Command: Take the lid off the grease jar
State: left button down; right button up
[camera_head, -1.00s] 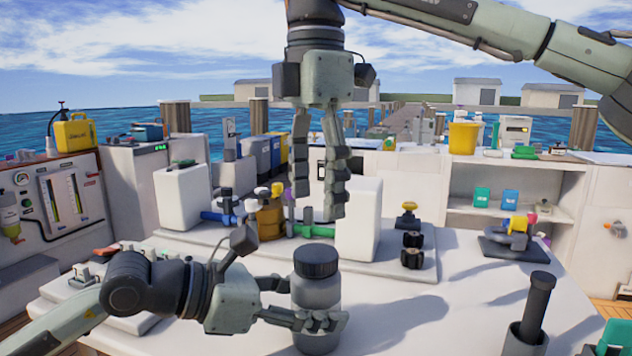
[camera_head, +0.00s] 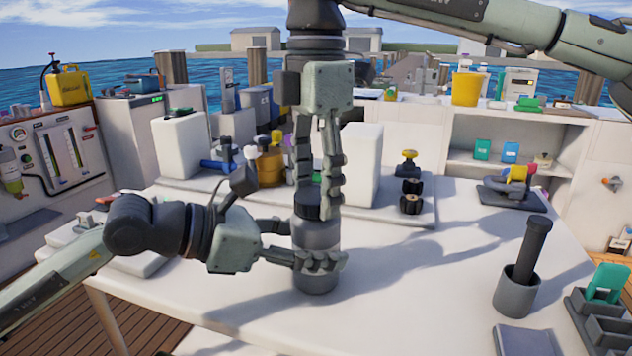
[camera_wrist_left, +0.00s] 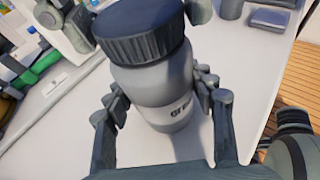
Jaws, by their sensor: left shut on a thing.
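The grease jar (camera_head: 317,236) stands upright on the white table, a grey cylinder with a dark ribbed lid (camera_head: 306,206) on top. In the left wrist view the jar (camera_wrist_left: 160,85) shows part of a printed label, and the lid (camera_wrist_left: 140,32) sits on it. My left gripper (camera_head: 305,245) is shut on the jar's body from the left. My right gripper (camera_head: 322,198) points down from above, its open fingers on either side of the lid. Whether they touch the lid is hard to tell. The fingers partly hide the lid in the head view.
Behind the jar, a raised tray holds a white canister (camera_head: 362,165), valves and other parts. A grey cup with a dark rod (camera_head: 518,285) stands at the right, near a compartment tray (camera_head: 600,325). The table between jar and cup is clear.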

jog(key=c, duration=0.8)
jog(key=n, duration=1.8)
jog(key=shift+n, duration=0.3)
jog(key=n, duration=0.7)
jog(key=shift+r, duration=0.1)
jog(key=n, duration=1.4)
jog(key=shift+n, duration=0.3)
jog(key=n, duration=0.3)
